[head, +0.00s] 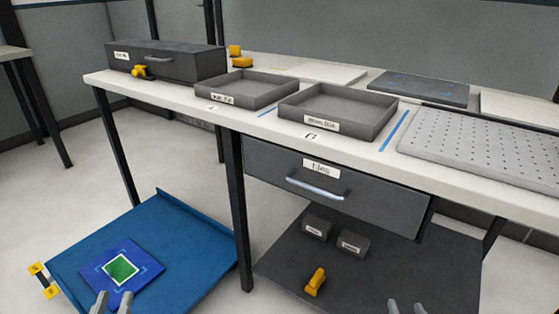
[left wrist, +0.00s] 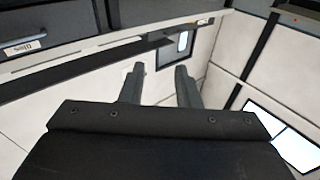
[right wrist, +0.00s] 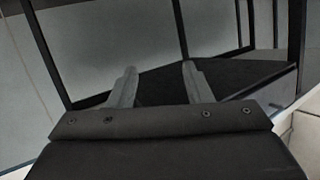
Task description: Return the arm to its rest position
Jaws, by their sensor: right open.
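My left gripper (head: 112,303) shows at the bottom left of the head view, in front of the blue tray. Its two fingers are apart with nothing between them in the left wrist view (left wrist: 157,85). My right gripper (head: 406,307) shows at the bottom right of the head view, in front of the dark lower shelf. Its fingers are apart and empty in the right wrist view (right wrist: 158,85). Only the fingertips show in the head view; the rest of both arms is out of frame there.
The white bench (head: 385,150) carries two grey open trays (head: 262,105) (head: 375,135), a dark box (head: 190,62) and a perforated plate (head: 470,143). A closed drawer (head: 270,175) hangs below. The blue tray (head: 195,240) holds a blue square with a green patch (head: 121,268). A yellow object (head: 315,281) lies on the lower shelf (head: 385,285).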

